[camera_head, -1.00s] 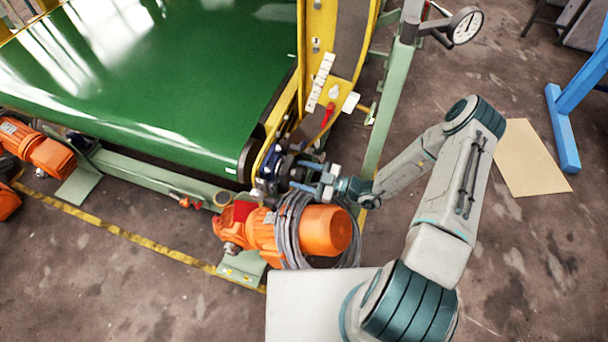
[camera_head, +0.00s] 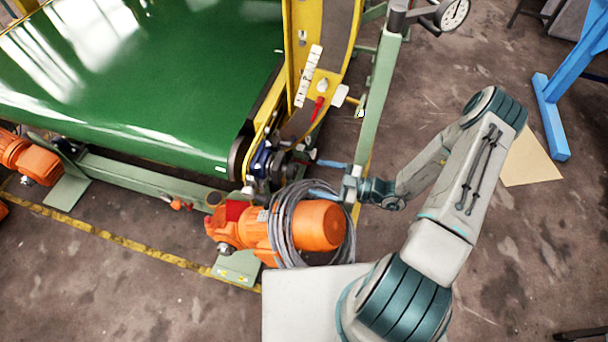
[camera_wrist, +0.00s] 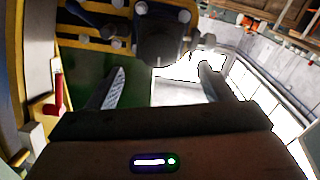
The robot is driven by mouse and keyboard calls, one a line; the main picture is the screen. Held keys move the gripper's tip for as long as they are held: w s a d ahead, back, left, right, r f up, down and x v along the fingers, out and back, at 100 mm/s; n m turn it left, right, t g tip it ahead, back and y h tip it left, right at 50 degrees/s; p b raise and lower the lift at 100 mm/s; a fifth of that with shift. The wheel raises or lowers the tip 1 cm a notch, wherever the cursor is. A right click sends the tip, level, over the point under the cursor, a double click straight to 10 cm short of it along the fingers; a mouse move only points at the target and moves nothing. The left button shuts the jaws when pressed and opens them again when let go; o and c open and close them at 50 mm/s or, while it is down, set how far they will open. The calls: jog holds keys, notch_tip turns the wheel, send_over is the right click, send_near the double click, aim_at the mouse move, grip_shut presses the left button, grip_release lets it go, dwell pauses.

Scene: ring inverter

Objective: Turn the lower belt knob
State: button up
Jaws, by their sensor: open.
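The green belt conveyor (camera_head: 130,80) ends at the left of my gripper. At its near corner, a cluster of dark blue and black fittings (camera_head: 268,162) sits below the yellow side frame. I cannot tell for sure which fitting is the lower belt knob. My gripper (camera_head: 314,177) is open and empty, just right of this cluster, with its fingers pointing at it. In the wrist view, a dark knob-like block (camera_wrist: 160,38) on a yellow plate stands ahead of the spread fingers (camera_wrist: 160,76). I see no contact there.
An orange motor (camera_head: 315,226) wrapped in grey cable lies just below my gripper. A green post (camera_head: 372,105) with a dial gauge (camera_head: 453,13) rises behind it. A red handle (camera_head: 317,108) is on the yellow frame (camera_head: 338,40). Open floor lies to the right.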

jog(key=v, duration=0.5)
jog(key=shift+s+b, duration=0.1)
jog(key=shift+b, duration=0.2)
